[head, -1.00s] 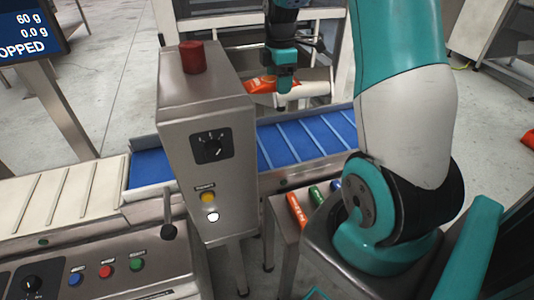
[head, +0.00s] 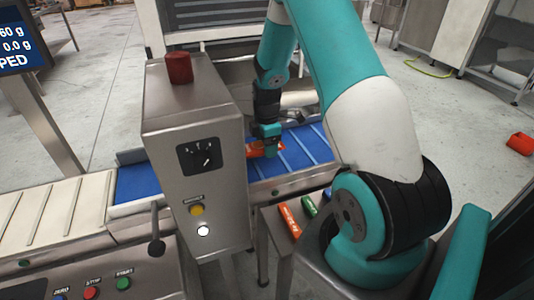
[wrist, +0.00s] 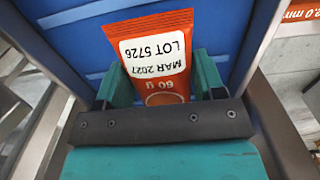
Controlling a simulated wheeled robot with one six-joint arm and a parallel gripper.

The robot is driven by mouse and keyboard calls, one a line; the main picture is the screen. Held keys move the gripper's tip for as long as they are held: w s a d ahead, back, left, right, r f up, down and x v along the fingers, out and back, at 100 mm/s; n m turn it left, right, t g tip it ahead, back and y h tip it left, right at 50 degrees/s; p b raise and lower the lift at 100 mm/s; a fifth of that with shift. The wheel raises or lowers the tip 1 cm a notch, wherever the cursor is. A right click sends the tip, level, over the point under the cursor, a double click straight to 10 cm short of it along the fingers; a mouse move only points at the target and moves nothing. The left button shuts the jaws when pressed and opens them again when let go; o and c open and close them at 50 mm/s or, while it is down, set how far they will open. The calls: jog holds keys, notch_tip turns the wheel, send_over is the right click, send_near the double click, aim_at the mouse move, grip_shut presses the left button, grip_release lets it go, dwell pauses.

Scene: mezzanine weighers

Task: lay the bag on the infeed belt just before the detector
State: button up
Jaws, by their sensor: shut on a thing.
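An orange bag (head: 256,151) is in my gripper (head: 268,147), at the blue infeed belt (head: 310,142) just right of the grey detector housing (head: 195,150). In the wrist view the bag (wrist: 158,62) sits between the teal fingers of my gripper (wrist: 160,88), with a white label reading MAR 2027, LOT 5726. My gripper is shut on the bag. The blue belt (wrist: 90,35) lies behind the bag there. I cannot tell whether the bag touches the belt. The bag's left end is hidden by the detector housing in the head view.
A cream belt (head: 55,212) runs left of the detector. Orange and green wand-like items (head: 290,221) lie on a small stand in front of the belt. Control buttons (head: 92,292) and a lever (head: 156,246) are at the front.

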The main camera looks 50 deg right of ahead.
jog(key=shift+f, duration=1.85)
jog(key=shift+f, duration=0.1)
jog(key=o, duration=0.9)
notch_tip(320, 180, up, 12)
jog(key=shift+r, duration=0.15)
